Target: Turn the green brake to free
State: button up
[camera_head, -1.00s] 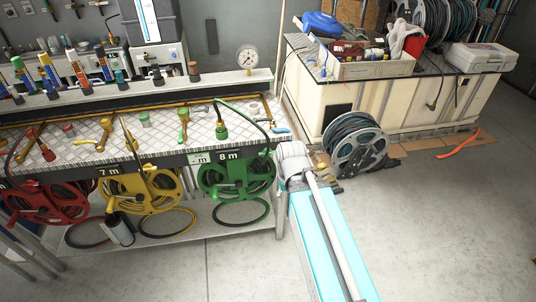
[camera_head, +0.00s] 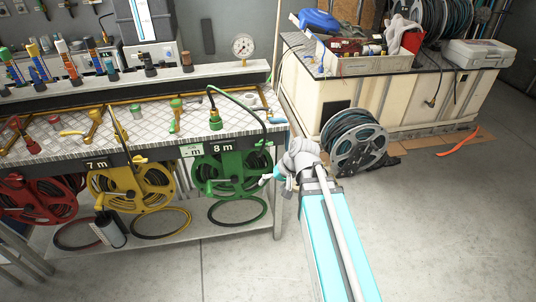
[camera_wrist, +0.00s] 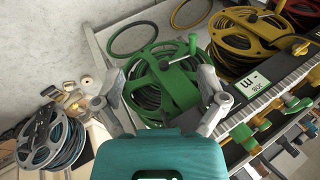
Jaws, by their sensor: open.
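The green hose reel (camera_head: 232,172) hangs under the front edge of the bench, below the "8 m" label. It shows upside down in the wrist view (camera_wrist: 163,85), with a green crank handle (camera_wrist: 193,43) at its rim. I cannot make out for certain which green part is the brake or how it is set. My gripper (camera_wrist: 160,76) is open and empty, its two fingers spread on either side of the reel's near part in the picture. In the head view my gripper (camera_head: 267,179) is just right of the green reel, partly hidden by my arm.
A yellow reel (camera_head: 132,187) and a red reel (camera_head: 38,195) hang to the left. A green hose ring (camera_head: 237,211) lies on the lower shelf (camera_head: 185,222). A grey reel (camera_head: 356,143) stands on the floor to the right. The floor in front is clear.

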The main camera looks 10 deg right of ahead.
jog(key=w+d+f+m+t+y+b, duration=0.1)
jog(key=w+f+m+t+y+b, duration=0.15)
jog(key=w+b, duration=0.25)
jog(key=m+t+y+b, duration=0.5)
jog(key=t+b, duration=0.3)
jog(key=b, duration=0.3)
send_near(268, 145)
jog(key=v, duration=0.3)
jog(key=shift+a, duration=0.1)
jog(key=x, duration=1.3)
jog(key=shift+w+a, duration=0.25)
jog(key=shift+w, duration=0.1)
jog(key=c, duration=1.1)
jog(key=shift+n, duration=0.25)
